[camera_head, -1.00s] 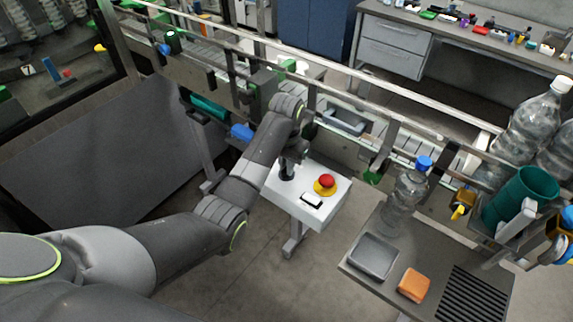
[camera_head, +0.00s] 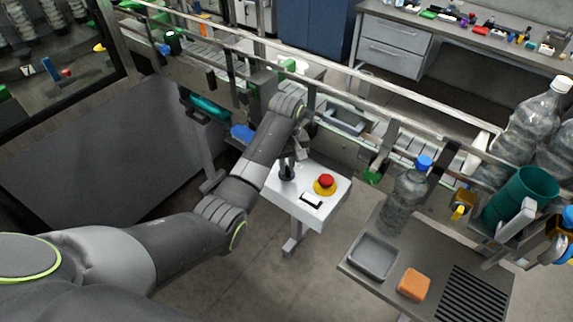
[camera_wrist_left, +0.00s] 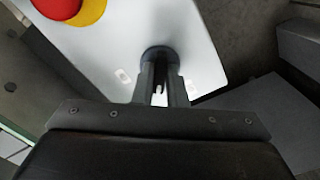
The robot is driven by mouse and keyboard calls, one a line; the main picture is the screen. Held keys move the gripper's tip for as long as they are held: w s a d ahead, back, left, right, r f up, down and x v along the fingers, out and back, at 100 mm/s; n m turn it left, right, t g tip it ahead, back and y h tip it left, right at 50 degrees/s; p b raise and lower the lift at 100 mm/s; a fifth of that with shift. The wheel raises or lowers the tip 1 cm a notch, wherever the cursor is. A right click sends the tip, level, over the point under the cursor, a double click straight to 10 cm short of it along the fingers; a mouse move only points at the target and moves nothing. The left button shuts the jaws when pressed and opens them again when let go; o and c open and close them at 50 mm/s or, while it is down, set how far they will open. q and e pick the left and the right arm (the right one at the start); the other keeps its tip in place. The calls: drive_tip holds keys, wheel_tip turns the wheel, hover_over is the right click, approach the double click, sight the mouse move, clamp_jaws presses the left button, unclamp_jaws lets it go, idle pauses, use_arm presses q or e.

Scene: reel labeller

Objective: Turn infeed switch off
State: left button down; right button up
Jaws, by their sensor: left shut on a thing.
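The infeed switch is a dark rotary knob with a round base (camera_wrist_left: 158,54) on a white control box (camera_head: 322,217). In the head view the knob (camera_head: 287,173) stands at the box's left side, just under my left gripper (camera_head: 291,160). In the left wrist view my left gripper (camera_wrist_left: 160,92) is shut on the knob, its two fingers on either side of it. The fingers hide most of the knob, so its exact angle is unclear. Two small pale marks flank its base. My right gripper is not in view.
A red emergency button (camera_head: 326,181) on a yellow base sits close right of the switch. A small white plate with a dark edge (camera_head: 311,201) lies in front. The conveyor (camera_head: 402,141) runs behind. A side table (camera_head: 352,262) with a grey tray, orange block and bottle stands right.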

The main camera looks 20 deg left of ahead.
use_arm(q)
drive_tip(key=n, duration=0.4)
drive_tip(key=shift+n, duration=1.6)
drive_tip(key=c, duration=1.5)
unclamp_jaws()
drive_tip(key=shift+w, duration=0.1)
drive_tip(key=shift+o, duration=0.2)
